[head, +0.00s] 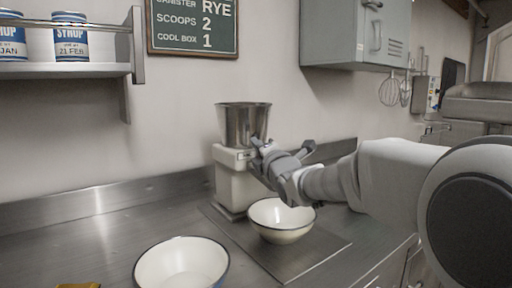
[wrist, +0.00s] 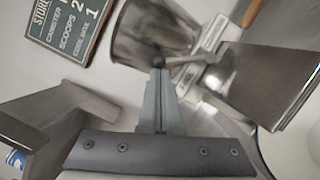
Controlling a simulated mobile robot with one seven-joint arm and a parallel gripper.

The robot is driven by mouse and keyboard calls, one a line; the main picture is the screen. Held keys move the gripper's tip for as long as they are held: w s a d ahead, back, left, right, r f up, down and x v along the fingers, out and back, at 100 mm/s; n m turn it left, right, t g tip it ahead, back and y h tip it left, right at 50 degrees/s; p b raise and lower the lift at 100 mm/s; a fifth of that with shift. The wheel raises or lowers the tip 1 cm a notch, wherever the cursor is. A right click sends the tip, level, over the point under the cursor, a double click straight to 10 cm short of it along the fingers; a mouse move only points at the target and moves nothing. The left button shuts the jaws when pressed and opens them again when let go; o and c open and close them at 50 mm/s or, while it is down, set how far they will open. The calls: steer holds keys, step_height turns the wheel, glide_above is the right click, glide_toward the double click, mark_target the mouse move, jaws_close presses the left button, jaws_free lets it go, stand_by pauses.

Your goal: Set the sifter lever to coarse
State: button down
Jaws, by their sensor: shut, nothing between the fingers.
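The sifter (head: 236,180) has a cream body with a steel hopper (head: 244,122) on top and stands against the back wall. In the wrist view the hopper (wrist: 140,32) is at the top. The sifter lever (wrist: 187,61) is a thin rod ending in a dark round knob (wrist: 158,63). Pale labels lie near the lever; their lettering is too small to read surely. My gripper (head: 257,144) is at the sifter's upper front. In the wrist view my gripper (wrist: 158,75) is shut and empty, its tips at the knob, seemingly touching it. Fingers partly hide the sifter front.
A steel chute (wrist: 262,82) juts out right of the lever. A cream bowl (head: 282,226) stands below on a steel plate, and another bowl (head: 181,266) sits nearer on the counter (head: 100,232). A shelf (head: 65,70) with syrup cans is at upper left, a cabinet (head: 345,32) at upper right.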

steer(key=shift+d+r, duration=0.1)
steer(key=shift+r, duration=0.1)
steer(key=w+d+r+m+g+p, duration=0.2)
steer(key=d+m+p, duration=0.4)
steer(key=m+p, duration=0.5)
steer(key=shift+w+r+g+p, duration=0.2)
steer(key=shift+w+g+p, duration=0.8)
steer(key=shift+p, duration=3.05)
steer(key=shift+w+d, duration=0.15)
steer(key=shift+w, duration=0.05)
steer(key=shift+s, duration=0.1)
